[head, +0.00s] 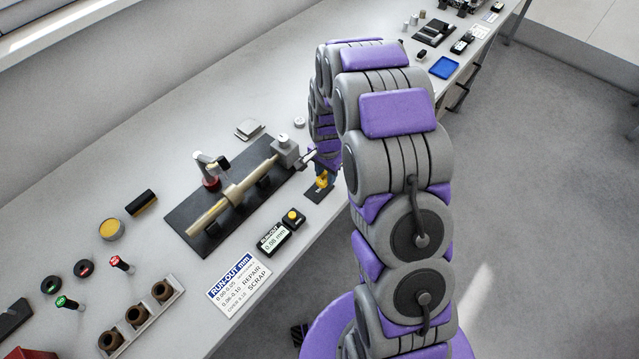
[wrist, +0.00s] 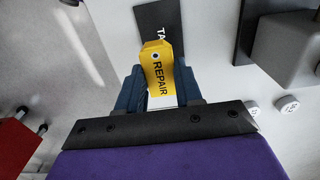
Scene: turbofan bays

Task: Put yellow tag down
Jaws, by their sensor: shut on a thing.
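The yellow tag (wrist: 160,62) reads "REPAIR" in the wrist view and has a small hole near its far end. My gripper (wrist: 157,85) is shut on it, with a dark blue finger on each side. A black mat (wrist: 155,22) with white letters, partly hidden by the tag, lies just beyond the tag. In the head view the yellow tag (head: 322,180) shows small at my gripper (head: 322,172), over or at the small black mat (head: 318,194) near the bench's front edge. I cannot tell whether the tag touches the mat.
A run-out fixture with a shaft (head: 235,193) stands on a black plate left of my gripper. A readout (head: 270,239) and a yellow-button box (head: 292,217) sit nearby. A run-out card (head: 240,283) lies nearer the front. A blue tray (head: 444,67) is farther along the bench.

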